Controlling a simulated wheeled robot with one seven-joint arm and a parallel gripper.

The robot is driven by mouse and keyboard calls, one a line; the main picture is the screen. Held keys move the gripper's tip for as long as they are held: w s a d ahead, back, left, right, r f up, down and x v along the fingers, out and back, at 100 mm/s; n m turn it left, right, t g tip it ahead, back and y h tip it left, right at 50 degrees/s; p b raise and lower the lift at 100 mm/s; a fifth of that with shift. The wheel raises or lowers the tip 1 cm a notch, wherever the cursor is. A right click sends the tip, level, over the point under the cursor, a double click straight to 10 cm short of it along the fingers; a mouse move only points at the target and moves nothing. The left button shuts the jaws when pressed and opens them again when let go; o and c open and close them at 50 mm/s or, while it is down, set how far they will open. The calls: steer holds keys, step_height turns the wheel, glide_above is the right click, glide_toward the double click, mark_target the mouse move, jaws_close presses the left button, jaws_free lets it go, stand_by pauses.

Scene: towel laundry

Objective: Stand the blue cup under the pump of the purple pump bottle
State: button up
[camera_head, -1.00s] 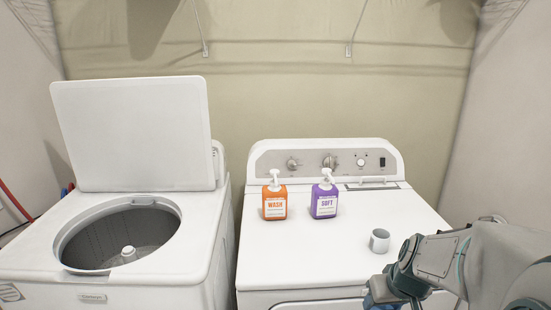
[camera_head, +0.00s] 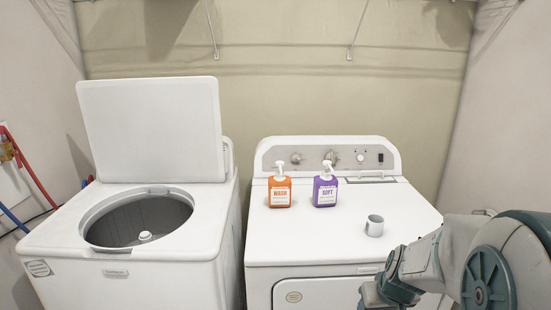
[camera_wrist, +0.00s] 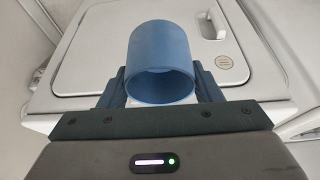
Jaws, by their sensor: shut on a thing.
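The blue cup (camera_wrist: 160,65) is between the fingers of my gripper (camera_wrist: 161,88) in the wrist view, its open rim toward the camera. My gripper is shut on it. In the head view my gripper (camera_head: 376,294) is low, in front of the dryer's front face; the cup cannot be made out clearly there. The purple pump bottle (camera_head: 325,194), labelled SOFT, stands upright on the dryer top toward the back. Its white pump (camera_head: 327,171) is on top. My gripper is apart from the bottle, lower and to its right.
An orange pump bottle (camera_head: 280,193) labelled WASH stands left of the purple one. A light grey cup (camera_head: 374,227) stands on the dryer top (camera_head: 300,240) at the right. The dryer's front middle top is clear. An open washer (camera_head: 190,250) is at the left.

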steer(key=w+a+f, duration=0.2)
steer(key=a+f, duration=0.2)
steer(key=f, duration=0.4)
steer(key=w+a+f, duration=0.3)
steer(key=a+f, duration=0.1)
steer(key=f, duration=0.3)
steer(key=shift+w+a+f, duration=0.3)
steer(key=shift+f, duration=0.1)
steer(key=shift+s, duration=0.1)
